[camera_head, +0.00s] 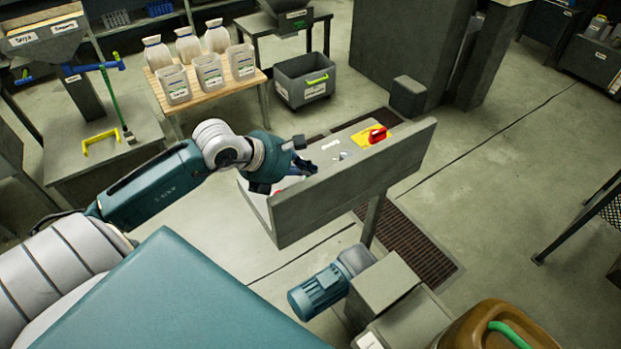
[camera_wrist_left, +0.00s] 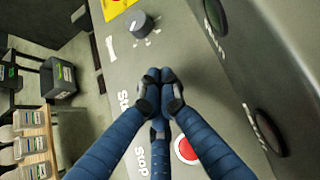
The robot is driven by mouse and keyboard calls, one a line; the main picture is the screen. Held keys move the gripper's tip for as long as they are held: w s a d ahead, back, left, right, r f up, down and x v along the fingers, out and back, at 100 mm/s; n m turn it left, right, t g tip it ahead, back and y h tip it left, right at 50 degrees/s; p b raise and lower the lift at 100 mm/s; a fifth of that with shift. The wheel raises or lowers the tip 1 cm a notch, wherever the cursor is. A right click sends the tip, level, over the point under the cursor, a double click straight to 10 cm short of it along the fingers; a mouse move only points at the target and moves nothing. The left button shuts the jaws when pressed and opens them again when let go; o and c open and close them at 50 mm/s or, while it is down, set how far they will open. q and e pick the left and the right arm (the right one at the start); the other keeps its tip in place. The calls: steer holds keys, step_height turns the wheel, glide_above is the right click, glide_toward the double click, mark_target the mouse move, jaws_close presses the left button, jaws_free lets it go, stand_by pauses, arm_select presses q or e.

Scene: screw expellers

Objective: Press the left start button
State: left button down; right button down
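The grey control panel (camera_head: 350,192) stands in the middle of the head view, with its raised side wall hiding part of its face. My left gripper (camera_head: 303,169) is over the panel's left part. In the left wrist view its fingers (camera_wrist_left: 162,84) are drawn together at the tips, with nothing seen between them. A partly covered "Start" label (camera_wrist_left: 123,101) and a "Stop" label (camera_wrist_left: 142,162) lie beside the fingers. A red button (camera_wrist_left: 186,150) shows to their right. No start button shows clearly by the Start label; the fingers cover that area. Contact cannot be told. My right gripper is not in view.
A round knob (camera_wrist_left: 139,25) and a red switch (camera_head: 377,135) on a yellow plate sit farther along the panel. Dark ovals (camera_wrist_left: 270,131) lie towards the wall side. A wooden table (camera_head: 207,92) with jugs and a grey bin (camera_head: 305,82) stand behind.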

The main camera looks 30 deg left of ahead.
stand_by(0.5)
arm_select(q)
steer(key=shift+f, duration=0.1)
steer(key=shift+f+b, duration=0.35)
steer(key=shift+b, duration=0.2)
stand_by(0.4)
steer(key=shift+f+b, duration=0.45)
steer(key=shift+b, duration=0.05)
stand_by(0.6)
steer(key=shift+r+p, duration=0.45)
steer(key=shift+r, duration=0.4)
